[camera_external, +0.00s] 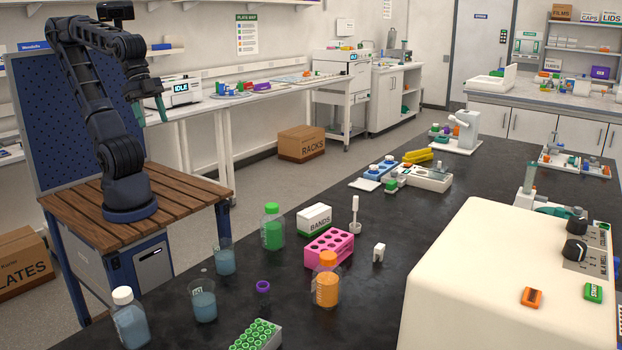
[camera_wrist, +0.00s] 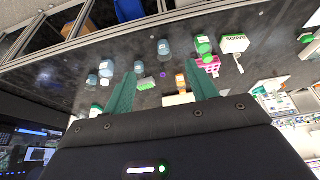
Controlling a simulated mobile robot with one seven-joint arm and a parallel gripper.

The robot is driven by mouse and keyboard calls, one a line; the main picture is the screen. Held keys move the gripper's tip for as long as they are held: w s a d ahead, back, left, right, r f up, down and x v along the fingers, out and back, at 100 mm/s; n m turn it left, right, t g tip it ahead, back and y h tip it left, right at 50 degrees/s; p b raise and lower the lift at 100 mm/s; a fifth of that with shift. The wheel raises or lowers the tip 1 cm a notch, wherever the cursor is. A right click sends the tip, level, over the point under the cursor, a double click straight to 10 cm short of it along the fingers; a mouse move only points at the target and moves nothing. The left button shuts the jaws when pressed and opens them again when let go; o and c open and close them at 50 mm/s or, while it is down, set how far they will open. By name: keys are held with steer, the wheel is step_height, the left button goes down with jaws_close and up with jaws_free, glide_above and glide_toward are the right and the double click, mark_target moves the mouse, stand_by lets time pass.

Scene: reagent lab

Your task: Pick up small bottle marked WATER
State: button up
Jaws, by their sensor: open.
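A bottle with a white cap and blue liquid (camera_external: 130,322) stands upright at the near left of the black bench. Its label faces away or is unreadable, so I cannot tell if it says WATER. A green-capped bottle (camera_external: 272,232) and an orange-capped bottle (camera_external: 326,288) stand farther right; their labels are unreadable too. My gripper (camera_external: 152,112) is raised above the left side, well apart from the bottles. In the wrist view my gripper (camera_wrist: 160,82) has its green fingers spread with nothing held between them. Several small vessels show beyond the fingers there.
Two beakers of blue liquid (camera_external: 203,304) (camera_external: 225,261) stand near the white-capped bottle. A pink rack (camera_external: 329,246), a white BANDS box (camera_external: 314,219), a purple ring (camera_external: 263,286) and a green tube rack (camera_external: 257,336) are close by. A large cream machine (camera_external: 480,265) fills the right.

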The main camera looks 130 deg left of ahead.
steer(key=shift+o, duration=0.4)
steer(key=shift+w, duration=0.1)
steer(key=n+h, duration=0.5)
steer(key=n, duration=2.2)
glide_above(122, 290)
steer(key=s+a, duration=0.3)
steer(key=a, duration=0.1)
step_height(122, 290, down, 18)
steer(key=shift+s+x, duration=0.15)
steer(key=shift+x, duration=2.45)
steer(key=shift+s+x, duration=0.2)
steer(key=shift+x, duration=2.45)
steer(key=shift+f, duration=0.15)
jaws_close()
